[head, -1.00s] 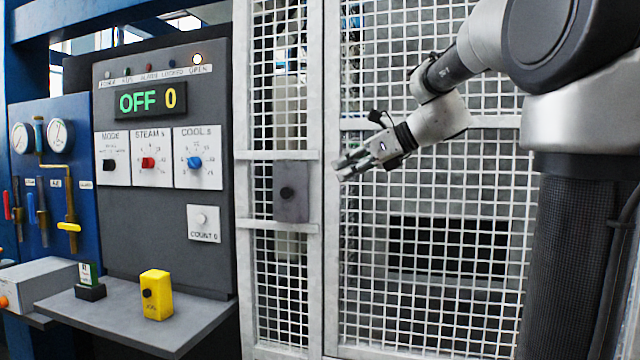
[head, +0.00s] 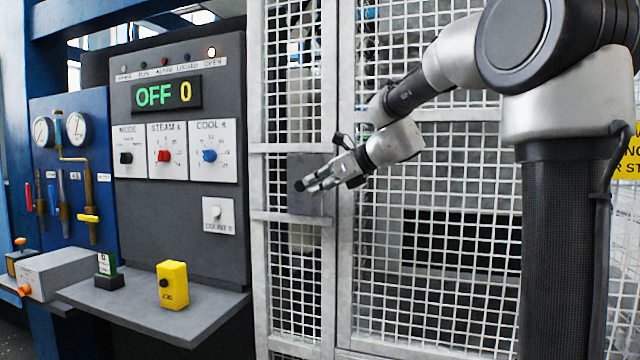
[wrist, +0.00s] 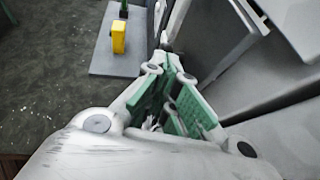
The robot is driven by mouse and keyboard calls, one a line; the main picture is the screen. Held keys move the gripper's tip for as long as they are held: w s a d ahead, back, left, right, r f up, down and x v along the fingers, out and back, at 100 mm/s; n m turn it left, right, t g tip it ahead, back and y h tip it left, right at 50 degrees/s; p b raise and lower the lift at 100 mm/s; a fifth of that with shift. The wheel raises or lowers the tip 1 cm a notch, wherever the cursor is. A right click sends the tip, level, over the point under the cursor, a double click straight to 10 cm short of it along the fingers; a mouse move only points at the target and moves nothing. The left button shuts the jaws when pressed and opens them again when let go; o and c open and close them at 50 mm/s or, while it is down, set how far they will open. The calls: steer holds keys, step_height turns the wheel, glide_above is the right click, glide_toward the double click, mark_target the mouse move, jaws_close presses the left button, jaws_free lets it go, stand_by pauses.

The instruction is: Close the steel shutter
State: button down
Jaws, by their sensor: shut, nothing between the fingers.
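A grey plate (head: 309,205) with a black button (head: 299,186) is fixed to the light grey frame of the wire mesh screen (head: 430,190). My gripper (head: 309,184) is shut and empty, with its fingertips in front of this plate and right by the button. I cannot tell whether they touch it. In the wrist view my gripper (wrist: 166,50) shows green finger pads; the button does not show clearly. Behind the mesh is a dark opening (head: 440,236). I cannot single out the shutter itself. On the control panel (head: 180,225), the lamp labelled OPEN (head: 212,52) is lit.
The panel display (head: 166,94) reads OFF 0. A grey shelf (head: 215,307) below carries a yellow box with a black button (head: 172,287) and a small green and black block (head: 108,272). Gauges (head: 76,127) and levers are at the left.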

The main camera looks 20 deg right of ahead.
steer(key=w+a, duration=0.1)
steer(key=a, duration=0.1)
steer(key=w+a, duration=0.2)
steer(key=a, duration=0.1)
steer(key=w+a, duration=0.2)
steer(key=shift+w+a, duration=0.15)
steer(key=shift+a, duration=0.05)
steer(key=shift+r, duration=0.1)
